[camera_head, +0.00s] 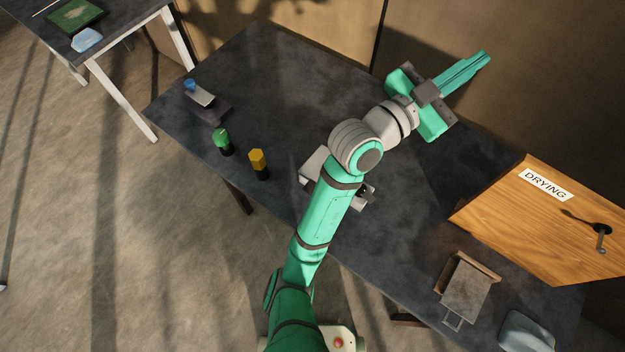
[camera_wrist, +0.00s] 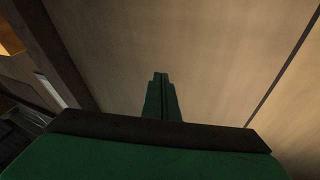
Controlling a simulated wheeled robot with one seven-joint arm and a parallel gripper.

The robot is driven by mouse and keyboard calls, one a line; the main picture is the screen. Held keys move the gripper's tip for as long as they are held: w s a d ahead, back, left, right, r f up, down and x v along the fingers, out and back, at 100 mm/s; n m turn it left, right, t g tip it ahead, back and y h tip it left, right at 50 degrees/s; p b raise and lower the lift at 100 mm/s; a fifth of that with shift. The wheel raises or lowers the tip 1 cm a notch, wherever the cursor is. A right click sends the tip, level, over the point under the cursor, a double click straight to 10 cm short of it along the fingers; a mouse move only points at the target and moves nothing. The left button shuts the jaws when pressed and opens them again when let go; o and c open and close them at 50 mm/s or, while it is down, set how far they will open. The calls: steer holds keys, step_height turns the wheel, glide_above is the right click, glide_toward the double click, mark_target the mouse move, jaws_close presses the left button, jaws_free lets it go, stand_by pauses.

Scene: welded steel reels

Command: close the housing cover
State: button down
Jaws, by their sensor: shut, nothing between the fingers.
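My gripper (camera_head: 485,56) is at the far back of the dark table, pointing up and right toward the brown wall. Its fingers are together and empty; the wrist view shows them (camera_wrist: 161,78) shut against the plain wall. A small brown box with a grey metal plate (camera_head: 467,287) and a wire handle is at the front right of the table. It may be the housing with its cover; I cannot tell for sure how far the plate is open. A grey metal block (camera_head: 315,165) lies mid-table, partly hidden under my arm. My gripper is far from both and touches neither.
A wooden cabinet (camera_head: 540,225) marked DRYING, with a dark handle, stands at the right. A grey-blue tray (camera_head: 525,332) is at the front right corner. Green (camera_head: 222,139) and yellow (camera_head: 258,161) capped pieces and a blue-topped device (camera_head: 203,98) stand at the left. The back middle is clear.

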steer(key=s+a+f+m+g+y, duration=0.2)
steer(key=s+f+m+g+y, duration=0.3)
steer(key=f+m+g+y, duration=0.35)
steer(key=s+a+f+m+g+y, duration=0.1)
steer(key=a+f+y, duration=0.15)
steer(key=a, duration=0.55)
steer(key=s+a+f+m+g+y, duration=0.15)
steer(key=a+y, duration=0.25)
steer(key=a, duration=0.5)
steer(key=s+a+f+g+y, duration=0.1)
steer(key=a+f+y, duration=0.2)
steer(key=a, duration=0.5)
steer(key=f, duration=1.3)
steer(key=shift+s+a+f, duration=0.2)
steer(key=shift+a+f, duration=0.1)
steer(key=shift+f, duration=0.05)
steer(key=shift+s+a+f, duration=0.1)
steer(key=shift+f, duration=0.4)
